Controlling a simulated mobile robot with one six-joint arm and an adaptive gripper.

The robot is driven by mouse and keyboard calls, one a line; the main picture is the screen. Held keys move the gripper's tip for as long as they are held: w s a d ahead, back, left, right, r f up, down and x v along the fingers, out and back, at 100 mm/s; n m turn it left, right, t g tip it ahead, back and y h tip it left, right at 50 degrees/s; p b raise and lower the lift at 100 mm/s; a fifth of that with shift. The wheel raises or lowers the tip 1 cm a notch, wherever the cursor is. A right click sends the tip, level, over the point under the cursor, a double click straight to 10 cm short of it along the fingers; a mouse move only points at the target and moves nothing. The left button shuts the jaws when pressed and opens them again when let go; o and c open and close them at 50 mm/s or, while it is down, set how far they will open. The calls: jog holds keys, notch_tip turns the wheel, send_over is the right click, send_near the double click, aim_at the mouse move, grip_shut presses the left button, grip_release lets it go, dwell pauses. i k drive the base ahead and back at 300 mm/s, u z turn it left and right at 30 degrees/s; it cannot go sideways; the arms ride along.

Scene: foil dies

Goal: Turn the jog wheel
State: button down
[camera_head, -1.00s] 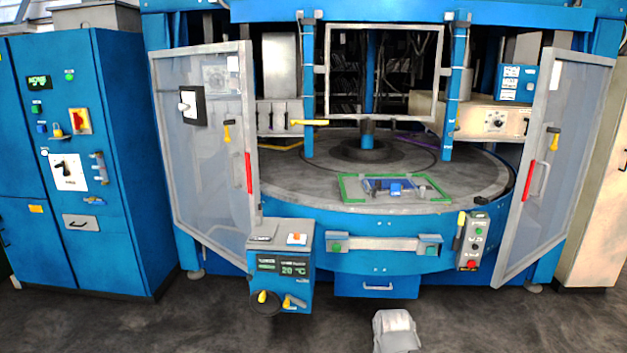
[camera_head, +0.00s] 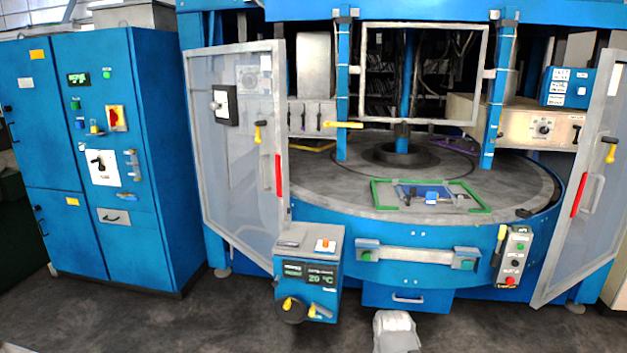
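A dark round wheel (camera_head: 291,313) with a yellow handle sits low on the front of a small blue control box (camera_head: 321,297). It looks like the jog wheel. My gripper is not in view; only a pale grey part of my own body shows at the bottom edge. Nothing touches the wheel.
The box stands before a big blue machine with a round grey table (camera_head: 330,190). Its left door (camera_head: 240,150) and right door (camera_head: 590,180) stand open. A button pendant (camera_head: 514,256) hangs at the right. A blue cabinet (camera_head: 160,180) stands left. The dark floor (camera_head: 225,320) in front is clear.

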aim_at(288, 308)
jog(key=u, duration=0.35)
jog(key=i, duration=0.7)
jog(key=u, duration=0.45)
jog(key=i, duration=1)
jog(key=z, duration=0.5)
jog(key=k, duration=0.45)
jog(key=z, duration=1.8)
